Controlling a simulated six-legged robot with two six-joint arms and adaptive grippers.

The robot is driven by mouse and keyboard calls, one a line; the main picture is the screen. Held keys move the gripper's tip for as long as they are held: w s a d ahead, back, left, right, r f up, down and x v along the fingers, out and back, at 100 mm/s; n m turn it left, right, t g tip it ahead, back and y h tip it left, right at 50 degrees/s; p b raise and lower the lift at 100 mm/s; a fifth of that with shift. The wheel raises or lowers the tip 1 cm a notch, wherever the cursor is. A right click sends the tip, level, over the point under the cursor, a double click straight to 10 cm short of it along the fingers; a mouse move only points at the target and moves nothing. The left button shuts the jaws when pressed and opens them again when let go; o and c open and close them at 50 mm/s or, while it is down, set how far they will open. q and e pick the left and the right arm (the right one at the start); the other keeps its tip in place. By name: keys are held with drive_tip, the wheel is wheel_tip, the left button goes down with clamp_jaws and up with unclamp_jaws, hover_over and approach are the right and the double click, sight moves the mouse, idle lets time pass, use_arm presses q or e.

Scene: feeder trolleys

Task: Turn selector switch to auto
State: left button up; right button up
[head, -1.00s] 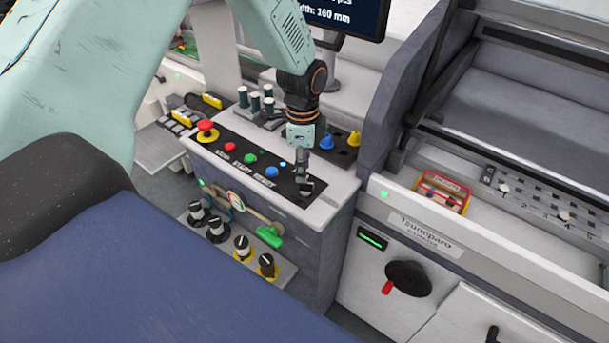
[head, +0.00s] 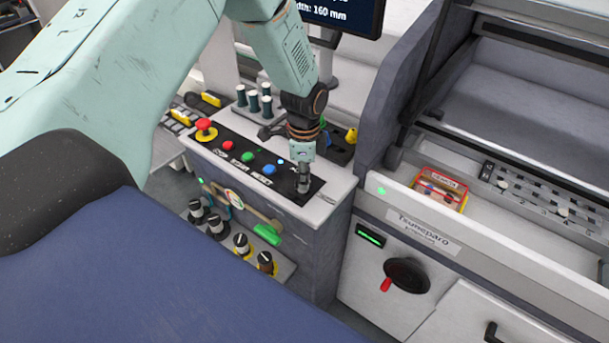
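A black control panel (head: 217,151) lies on top of the grey cabinet. It carries a red mushroom button (head: 204,125), a red button (head: 228,146), a green button (head: 247,157) and a blue button (head: 269,169) in a row. My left gripper (head: 303,186) points down over the panel's right end, beyond the blue button. The selector switch cannot be made out; the gripper covers the end of the row. The fingers are small and seen edge-on, so I cannot tell whether they are open, shut or touching something. My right gripper is not in view.
Several black knobs (head: 241,245) and a green-handled lever (head: 267,234) sit on the cabinet's front. A machine with a red-handled rotary switch (head: 407,276) and a red-framed box (head: 440,188) stands right.

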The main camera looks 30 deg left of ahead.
use_arm(q)
drive_tip(key=shift+w, duration=0.1)
clamp_jaws()
drive_tip(key=shift+s+a, duration=0.25)
drive_tip(key=shift+d, duration=0.1)
drive_tip(key=shift+n, duration=0.3)
drive_tip(key=n+p, duration=0.2)
drive_tip(key=n, duration=0.3)
drive_tip(key=shift+n, duration=0.3)
drive_tip(key=n+p, duration=0.2)
drive_tip(key=n, duration=0.3)
drive_tip(key=shift+n, duration=0.4)
